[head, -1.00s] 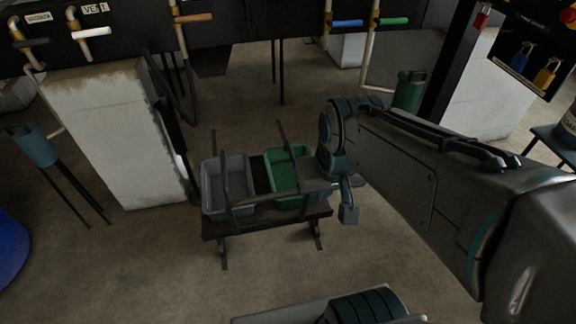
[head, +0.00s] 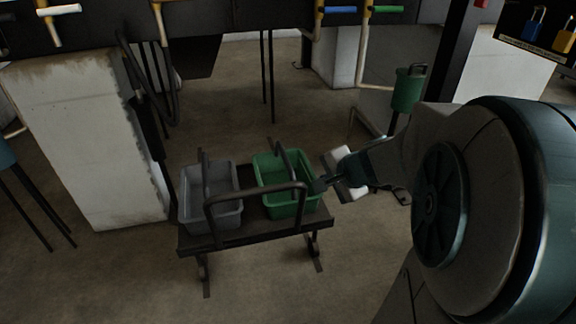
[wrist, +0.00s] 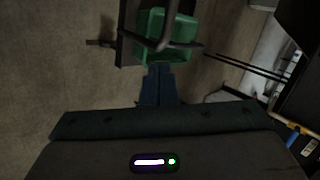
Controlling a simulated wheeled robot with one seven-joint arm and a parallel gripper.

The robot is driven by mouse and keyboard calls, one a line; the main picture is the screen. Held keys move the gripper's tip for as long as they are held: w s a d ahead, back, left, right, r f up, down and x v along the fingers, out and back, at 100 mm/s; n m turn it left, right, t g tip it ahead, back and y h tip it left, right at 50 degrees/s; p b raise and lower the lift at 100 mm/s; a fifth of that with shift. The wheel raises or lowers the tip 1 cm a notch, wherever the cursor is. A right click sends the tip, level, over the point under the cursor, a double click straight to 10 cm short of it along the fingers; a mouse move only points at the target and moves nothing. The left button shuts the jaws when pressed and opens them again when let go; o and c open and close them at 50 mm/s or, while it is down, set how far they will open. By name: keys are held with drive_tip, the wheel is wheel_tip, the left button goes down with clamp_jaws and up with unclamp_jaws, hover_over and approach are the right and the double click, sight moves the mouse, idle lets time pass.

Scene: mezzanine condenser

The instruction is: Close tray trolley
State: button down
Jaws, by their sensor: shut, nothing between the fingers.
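The tray trolley (head: 255,229) is a low dark stand on legs in the middle of the head view. A grey tray (head: 212,216) sits on its left and a green tray (head: 292,209) on its right. A dark bent handle bar (head: 255,191) rises in front of the trays. My gripper (head: 320,186) is shut and empty at the right side of the green tray. In the wrist view my gripper's fingers (wrist: 158,70) point at the green tray (wrist: 165,22) and the bar; I cannot tell whether they touch.
A pale concrete block (head: 85,145) stands left of the trolley. A green container (head: 407,92) is behind at right, near a dark post (head: 455,75). Pipes with coloured handles run along the back. Floor in front of the trolley is clear.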

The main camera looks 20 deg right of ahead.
wheel_tip(320, 180, down, 4)
drive_tip(key=w+d+m+b, duration=0.1)
drive_tip(key=d+m+b, duration=0.1)
drive_tip(key=d, duration=0.1)
drive_tip(key=b, duration=0.4)
approach(307, 185)
wheel_tip(307, 185, down, 4)
drive_tip(key=w, duration=0.1)
drive_tip(key=w+a, duration=0.1)
drive_tip(key=shift+w+a+f+t+h, duration=0.1)
drive_tip(key=shift+w+f+t+h, duration=0.1)
drive_tip(key=shift+w+t+h, duration=0.15)
drive_tip(key=shift+w+a+f, duration=0.15)
drive_tip(key=shift+w+f, duration=0.05)
drive_tip(key=shift+w, duration=0.55)
